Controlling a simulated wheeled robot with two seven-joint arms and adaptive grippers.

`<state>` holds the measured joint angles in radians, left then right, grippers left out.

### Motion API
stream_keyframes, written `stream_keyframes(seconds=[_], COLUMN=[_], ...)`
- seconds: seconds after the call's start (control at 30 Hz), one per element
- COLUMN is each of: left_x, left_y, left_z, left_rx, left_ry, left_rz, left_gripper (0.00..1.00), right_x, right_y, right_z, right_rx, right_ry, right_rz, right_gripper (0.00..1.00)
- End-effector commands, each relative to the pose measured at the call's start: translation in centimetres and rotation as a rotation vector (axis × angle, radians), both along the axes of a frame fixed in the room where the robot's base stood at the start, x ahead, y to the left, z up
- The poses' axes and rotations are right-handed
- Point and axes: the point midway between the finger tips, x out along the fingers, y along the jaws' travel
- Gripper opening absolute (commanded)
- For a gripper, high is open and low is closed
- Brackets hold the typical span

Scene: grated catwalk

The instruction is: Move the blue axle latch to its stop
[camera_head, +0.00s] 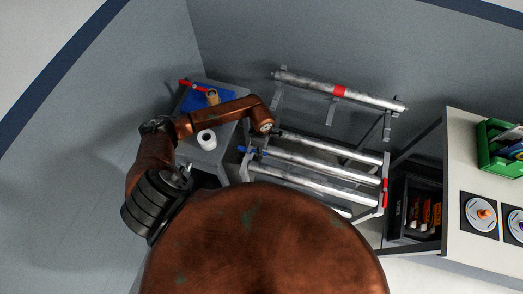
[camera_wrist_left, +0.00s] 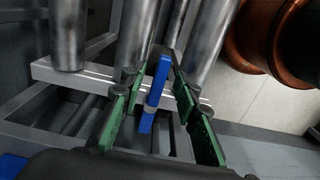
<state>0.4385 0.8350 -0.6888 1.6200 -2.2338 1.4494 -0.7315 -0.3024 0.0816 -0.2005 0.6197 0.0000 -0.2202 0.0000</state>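The blue axle latch (camera_wrist_left: 153,98) stands at the end of a rack bar in the left wrist view. It lies between the two green-padded fingers of my left gripper (camera_wrist_left: 157,78), with a visible gap on each side. My left gripper is open around the latch. In the head view the blue latch (camera_head: 248,150) is at the left end of the roller rack, below the end of my left arm. The gripper's fingers are hard to make out there. My right gripper is not in view.
Several metal rollers (camera_head: 325,171) lie across the rack, with red marks at its right end. A grey table with a blue mat (camera_head: 196,101) and white roll (camera_head: 206,138) is left. A shelf table (camera_head: 459,151) is right.

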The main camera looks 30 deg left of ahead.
Motion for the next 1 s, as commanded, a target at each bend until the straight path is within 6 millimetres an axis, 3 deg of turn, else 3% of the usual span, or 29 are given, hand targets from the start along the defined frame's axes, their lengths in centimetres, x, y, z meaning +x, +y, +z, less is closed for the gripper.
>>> stream_keyframes(seconds=[0.4,0.8,1.0], left_x=[-0.14,-0.14,-0.13], left_y=[0.12,0.11,0.10], left_z=[-1.05,-1.04,-1.03], left_rx=[-0.001,-0.001,-0.001], left_ry=[0.000,0.001,0.001], left_rz=[0.004,0.004,0.004], left_gripper=[0.29,0.01,0.00], right_x=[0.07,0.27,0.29], right_y=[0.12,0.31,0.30], right_z=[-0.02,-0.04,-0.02], right_rx=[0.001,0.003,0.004], right_ry=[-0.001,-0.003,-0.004], right_rz=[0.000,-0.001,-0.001], right_gripper=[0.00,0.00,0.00])
